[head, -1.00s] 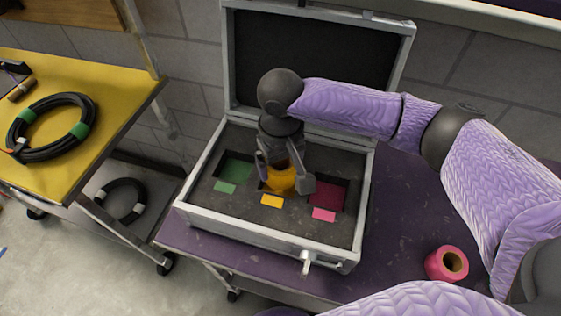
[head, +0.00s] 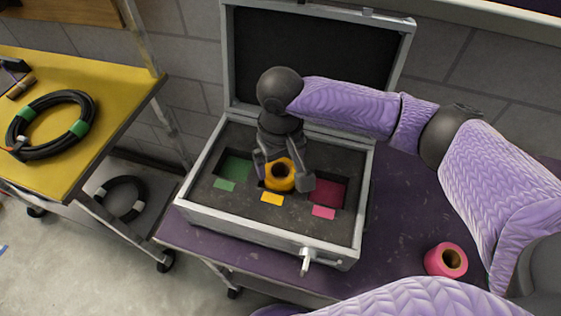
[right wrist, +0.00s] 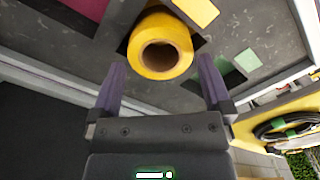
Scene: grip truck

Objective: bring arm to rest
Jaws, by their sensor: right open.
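My right gripper (head: 284,175) is open over the middle of an open case (head: 262,238) with a dark foam insert. A yellow tape roll (head: 279,181) sits in the case's middle recess, behind a yellow label. In the right wrist view the roll (right wrist: 160,46) lies beyond the fingertips, and the gripper (right wrist: 163,78) has clear space between its fingers. The green-lined recess (head: 236,168) on the left and the pink-lined recess (head: 328,191) on the right look empty. My left gripper is not in view.
A pink tape roll (head: 446,260) stands on the purple table (head: 395,230), right of the case. The case's raised lid (head: 315,55) stands behind my right forearm. A yellow cart (head: 110,110) with a coiled black cable (head: 50,124) is at the left.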

